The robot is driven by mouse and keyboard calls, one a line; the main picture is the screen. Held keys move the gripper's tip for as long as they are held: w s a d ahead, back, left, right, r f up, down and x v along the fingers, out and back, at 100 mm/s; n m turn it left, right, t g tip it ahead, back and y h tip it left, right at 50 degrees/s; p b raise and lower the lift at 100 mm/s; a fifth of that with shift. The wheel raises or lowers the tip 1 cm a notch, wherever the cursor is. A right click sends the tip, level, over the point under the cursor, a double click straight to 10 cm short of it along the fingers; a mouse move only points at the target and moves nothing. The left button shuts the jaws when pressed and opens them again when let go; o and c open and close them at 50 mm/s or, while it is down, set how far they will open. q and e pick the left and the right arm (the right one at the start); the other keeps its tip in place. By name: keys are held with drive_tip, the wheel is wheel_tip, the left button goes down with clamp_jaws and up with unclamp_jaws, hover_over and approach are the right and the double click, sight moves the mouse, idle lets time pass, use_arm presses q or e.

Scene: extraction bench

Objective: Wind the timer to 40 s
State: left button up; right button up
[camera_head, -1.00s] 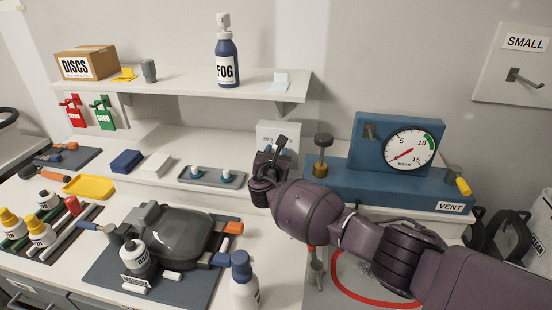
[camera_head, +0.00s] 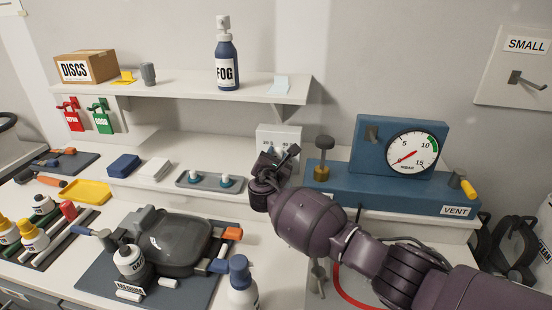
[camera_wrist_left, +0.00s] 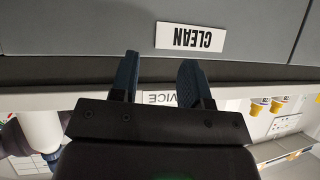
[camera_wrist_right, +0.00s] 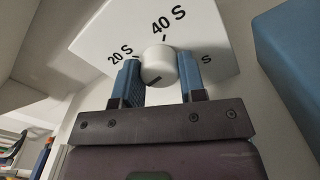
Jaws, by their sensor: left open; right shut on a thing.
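The timer (camera_head: 284,133) is a white box at the back of the bench. In the right wrist view its face (camera_wrist_right: 205,35) reads 20 S and 40 S, and a third label is mostly hidden by a finger. Its round white knob (camera_wrist_right: 158,66) sits between the fingers of my right gripper (camera_wrist_right: 162,78), which is shut on it. A dark mark on the knob is at its lower left side. In the head view my right gripper (camera_head: 279,157) covers the timer's lower part. My left gripper (camera_wrist_left: 160,65) is open and empty, near a CLEAN label (camera_wrist_left: 190,37).
The blue VENT unit (camera_head: 385,192) with its gauge stands just right of the timer. A grey tray (camera_head: 209,182) with white-topped pieces lies to the left. The shelf (camera_head: 190,85) overhangs at the upper left. A spray bottle (camera_head: 241,288) stands at the front.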

drive_tip(key=o, duration=0.9)
drive_tip(key=s, duration=0.3)
drive_tip(key=s+a, duration=0.1)
drive_tip(key=s, duration=0.3)
drive_tip(key=s+a, duration=0.1)
drive_tip(key=s, duration=0.2)
drive_tip(key=shift+s+p, duration=0.3)
drive_tip(key=shift+p, duration=0.1)
